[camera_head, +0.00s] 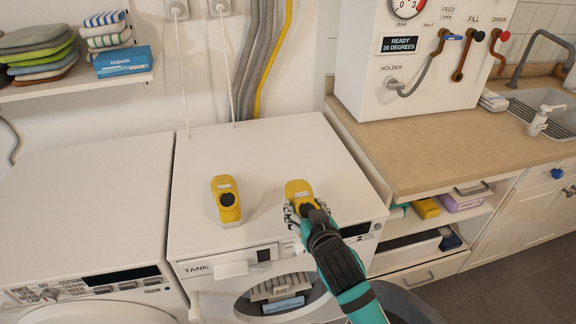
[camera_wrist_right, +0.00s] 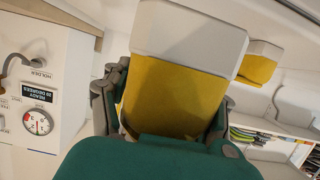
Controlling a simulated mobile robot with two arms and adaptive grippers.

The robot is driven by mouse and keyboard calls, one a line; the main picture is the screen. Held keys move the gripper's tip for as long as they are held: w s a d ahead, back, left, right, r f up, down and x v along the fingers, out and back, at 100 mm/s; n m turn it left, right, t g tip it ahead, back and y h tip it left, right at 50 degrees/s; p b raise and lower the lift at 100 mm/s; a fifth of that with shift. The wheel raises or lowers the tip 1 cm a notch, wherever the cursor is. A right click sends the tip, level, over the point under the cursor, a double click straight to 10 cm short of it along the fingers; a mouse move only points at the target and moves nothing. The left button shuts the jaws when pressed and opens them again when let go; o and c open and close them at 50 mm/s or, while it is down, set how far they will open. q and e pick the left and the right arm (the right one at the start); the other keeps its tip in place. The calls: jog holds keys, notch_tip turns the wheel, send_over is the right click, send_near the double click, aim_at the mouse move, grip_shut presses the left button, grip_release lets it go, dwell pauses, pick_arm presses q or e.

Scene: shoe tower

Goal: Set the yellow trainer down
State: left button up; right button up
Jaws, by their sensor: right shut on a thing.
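A yellow trainer (camera_head: 298,188) is in my right gripper (camera_head: 303,209), over the front right part of the white machine top (camera_head: 270,150). In the right wrist view the held yellow trainer (camera_wrist_right: 178,90) fills the middle, its pale sole toward the top, with a finger on each side of it. My right gripper is shut on it. I cannot tell whether the held trainer touches the machine top. A second yellow trainer (camera_head: 227,200) stands on the machine top to the left, apart from the held one. It also shows in the right wrist view (camera_wrist_right: 257,68). My left gripper is not in view.
A second white machine (camera_head: 80,210) stands to the left. A wooden counter (camera_head: 460,145) with a white control box (camera_head: 405,75) and a sink is on the right. A wall shelf (camera_head: 80,84) holds folded cloths. The back of the machine top is clear.

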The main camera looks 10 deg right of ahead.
jog(key=w+d, duration=0.1)
jog(key=w, duration=0.3)
jog(key=w+d+p, duration=0.1)
jog(key=w+d, duration=0.1)
jog(key=w, duration=0.2)
jog(key=w+d+f, duration=0.1)
jog(key=w, duration=0.3)
jog(key=shift+w+d+f, duration=0.1)
jog(key=shift+w+d, duration=0.1)
jog(key=shift+d, duration=0.1)
jog(key=shift+w+f, duration=0.1)
jog(key=shift+w, duration=0.05)
jog(key=shift+f+p, duration=0.4)
jog(key=shift+f, duration=1.3)
jog(key=o, duration=1.3)
jog(key=shift+f, duration=0.15)
